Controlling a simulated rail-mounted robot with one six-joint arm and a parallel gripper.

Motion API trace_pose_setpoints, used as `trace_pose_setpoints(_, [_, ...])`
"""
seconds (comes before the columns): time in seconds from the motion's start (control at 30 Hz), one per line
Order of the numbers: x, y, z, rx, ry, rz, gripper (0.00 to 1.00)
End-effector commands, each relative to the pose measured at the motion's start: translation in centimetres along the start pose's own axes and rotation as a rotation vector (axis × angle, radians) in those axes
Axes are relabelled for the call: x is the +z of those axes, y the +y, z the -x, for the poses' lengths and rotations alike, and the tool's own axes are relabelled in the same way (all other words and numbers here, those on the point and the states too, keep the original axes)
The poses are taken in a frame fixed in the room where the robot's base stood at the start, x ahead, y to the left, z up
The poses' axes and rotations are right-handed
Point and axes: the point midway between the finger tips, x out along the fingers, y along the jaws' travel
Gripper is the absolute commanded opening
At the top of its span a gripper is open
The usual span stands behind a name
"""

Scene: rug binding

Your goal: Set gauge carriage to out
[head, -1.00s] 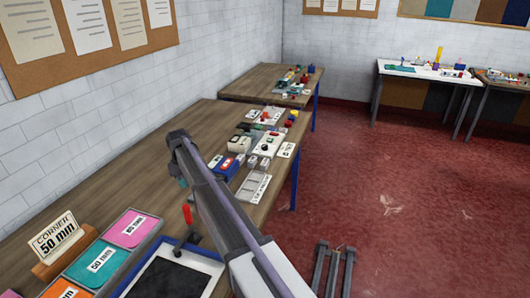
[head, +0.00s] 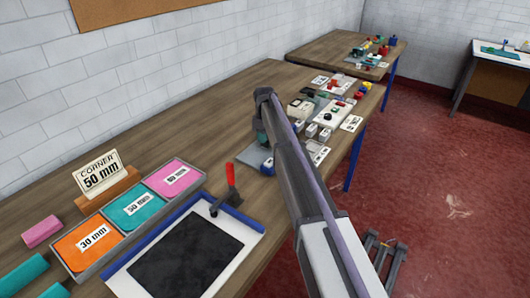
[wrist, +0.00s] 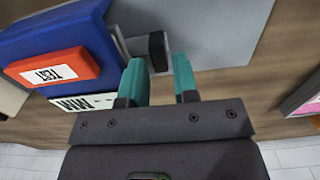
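In the wrist view my gripper (wrist: 159,78) has two teal fingers standing apart, with nothing between them that I can see gripped. A small dark block (wrist: 157,51), likely the gauge carriage's handle, lies just beyond the fingertips, in line with the gap. A white label reading "MM" (wrist: 85,102) is beside the body. In the head view my arm hides most of this device; its grey plate (head: 250,156) shows left of the arm.
A tray (head: 92,270) of orange, teal and pink pieces and a "CORNER 50 mm" sign (head: 100,172) are at left. More small devices (head: 335,110) stand beyond my arm.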

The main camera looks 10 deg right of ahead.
Motion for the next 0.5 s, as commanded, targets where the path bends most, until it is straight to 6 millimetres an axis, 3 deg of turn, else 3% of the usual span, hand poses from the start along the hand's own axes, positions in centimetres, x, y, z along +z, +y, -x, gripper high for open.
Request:
trace_pose_setpoints(0.03, [0.01,0.01,-2.09,0.000,0.000,0.000,0.28])
trace_pose_setpoints(0.1, [0.01,0.01,-2.81,0.000,0.000,0.000,0.28])
trace_pose_setpoints(0.4, [0.01,0.01,-2.72,0.000,0.000,-0.001,0.28])
trace_pose_setpoints(0.5, [0.01,0.00,-2.71,0.000,0.000,-0.001,0.19])
